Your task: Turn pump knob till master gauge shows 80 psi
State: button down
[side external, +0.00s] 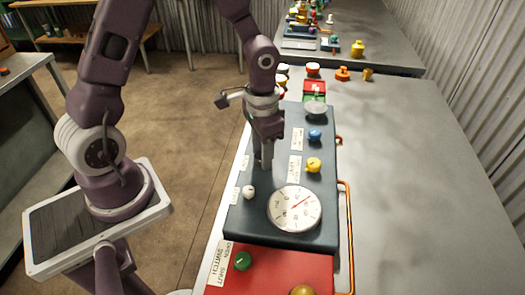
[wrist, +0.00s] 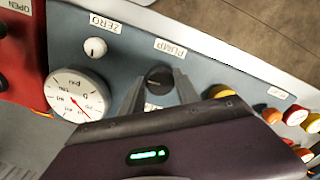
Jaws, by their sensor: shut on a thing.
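The black pump knob (wrist: 158,76) sits on the dark blue-grey panel, beside a "PUMP" label, in the wrist view. My gripper (wrist: 158,85) is shut on it, one finger on each side. In the side external view my gripper (side external: 264,164) points down at the panel and hides the knob. The white round gauge (side external: 295,209) has a red needle pointing up and right there; its numbers are too small to read surely. The gauge also shows in the wrist view (wrist: 78,94), its needle toward the lower right.
A white knob (side external: 249,192) by the "ZERO" label is near the gauge. Yellow (side external: 313,165) and blue (side external: 314,135) knobs stand on the panel's right side. A red panel (side external: 270,272) with a green knob (side external: 242,261) is in front. The grey table (side external: 410,190) at right is clear.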

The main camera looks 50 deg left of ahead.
jog(key=m, duration=0.4)
jog(key=shift+w+m, duration=0.1)
jog(key=shift+m, duration=0.2)
jog(key=m, duration=0.4)
jog(key=shift+m, duration=0.3)
jog(key=m, duration=0.4)
jog(key=shift+w+m, duration=0.1)
jog(key=shift+m, duration=2.3)
jog(key=c, duration=0.9)
grip_release()
jog(key=shift+r, duration=0.1)
